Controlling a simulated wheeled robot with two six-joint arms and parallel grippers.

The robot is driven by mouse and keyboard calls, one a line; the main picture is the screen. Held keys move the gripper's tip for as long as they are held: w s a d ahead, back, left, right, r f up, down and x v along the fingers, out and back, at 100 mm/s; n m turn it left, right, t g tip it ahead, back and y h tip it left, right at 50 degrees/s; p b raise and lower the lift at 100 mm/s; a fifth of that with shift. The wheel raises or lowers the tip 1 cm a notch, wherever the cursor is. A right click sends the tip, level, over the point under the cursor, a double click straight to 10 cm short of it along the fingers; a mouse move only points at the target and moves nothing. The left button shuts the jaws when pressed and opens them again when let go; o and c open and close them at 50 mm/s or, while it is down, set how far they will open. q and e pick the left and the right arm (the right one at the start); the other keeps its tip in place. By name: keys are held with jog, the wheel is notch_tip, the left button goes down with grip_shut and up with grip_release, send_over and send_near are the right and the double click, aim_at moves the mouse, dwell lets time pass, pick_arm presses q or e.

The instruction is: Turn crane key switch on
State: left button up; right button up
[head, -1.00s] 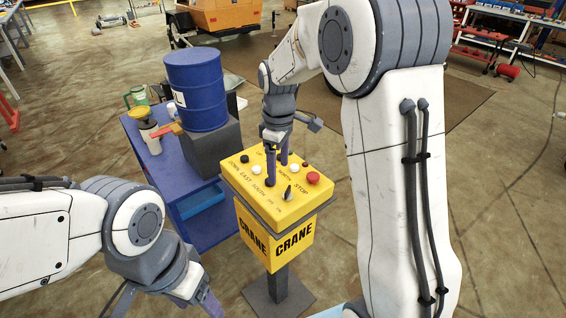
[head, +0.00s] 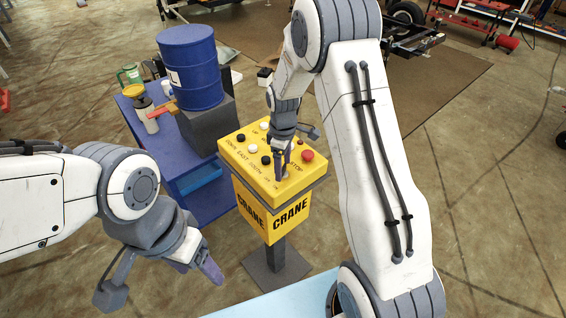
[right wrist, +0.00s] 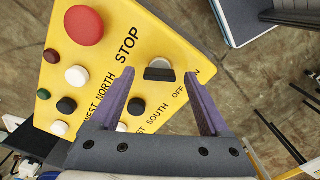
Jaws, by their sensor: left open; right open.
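The yellow crane control box (head: 233,152) stands on a grey post, its top sloping with several buttons. The key switch (right wrist: 159,71), a dark handle on a pale round base, sits by the OFF and ON lettering. My right gripper (head: 282,172) is at the box's front part; its fingers mostly hide the key switch in the head view. In the right wrist view my right gripper (right wrist: 158,77) is open, with the key switch between its fingertips and gaps on both sides. My left gripper (head: 211,268) is open and empty, low in front of the box.
The red STOP button (right wrist: 84,25) and several black and white buttons are close to the key switch. A blue cart (head: 205,209) with a blue barrel (head: 190,75) stands left of the box. Open floor lies to the right.

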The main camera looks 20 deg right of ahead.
grip_shut()
jog(key=shift+m, duration=0.3)
jog(key=m, duration=0.5)
jog(key=shift+b, duration=0.4)
jog(key=m, duration=0.6)
jog(key=shift+m, duration=0.3)
grip_release()
